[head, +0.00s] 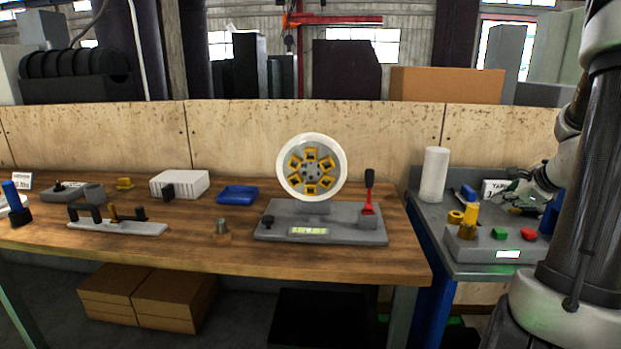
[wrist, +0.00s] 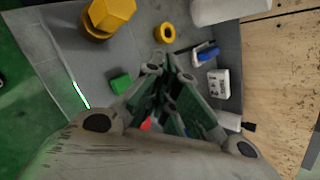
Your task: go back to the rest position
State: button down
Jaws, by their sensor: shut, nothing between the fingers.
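My gripper (head: 517,190) is at the right, over the grey side table (head: 445,260), with my arm coming down from the upper right. In the wrist view my gripper (wrist: 168,65) points down at the table, its fingers together and empty.
A white cylinder (head: 433,175) stands at the side table's back left. A blue-handled tool (wrist: 206,54) and a white labelled box (wrist: 218,83) lie near my gripper. The wooden bench (head: 160,250) at left carries a round wheel fixture (head: 328,221). A plywood wall (head: 400,135) runs behind.

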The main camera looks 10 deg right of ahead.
jog(key=s+a+f+n, duration=0.1)
jog(key=s+a+n+g+y, duration=0.1)
jog(key=s, duration=0.1)
jog(key=s+a+f+n, duration=0.1)
jog(key=n, duration=0.1)
jog(key=shift+s+f+g+y, duration=0.15)
jog(key=shift+f+g+y, duration=0.15)
jog(key=shift+f+g, duration=0.1)
jog(key=s+a+r+n+g, duration=0.1)
jog(key=s+a+r+n, duration=0.3)
jog(key=s+a+n, duration=0.2)
jog(key=s+a+r+n+g+h, duration=0.1)
jog(key=s+a+r+n, duration=0.3)
jog(key=a+n, duration=0.5)
jog(key=s+a+r+n+g, duration=0.1)
jog(key=s+a+r+n, duration=0.3)
jog(key=s+a+n, duration=0.3)
jog(key=shift+s+a+n, duration=0.3)
jog(key=shift+s, duration=0.15)
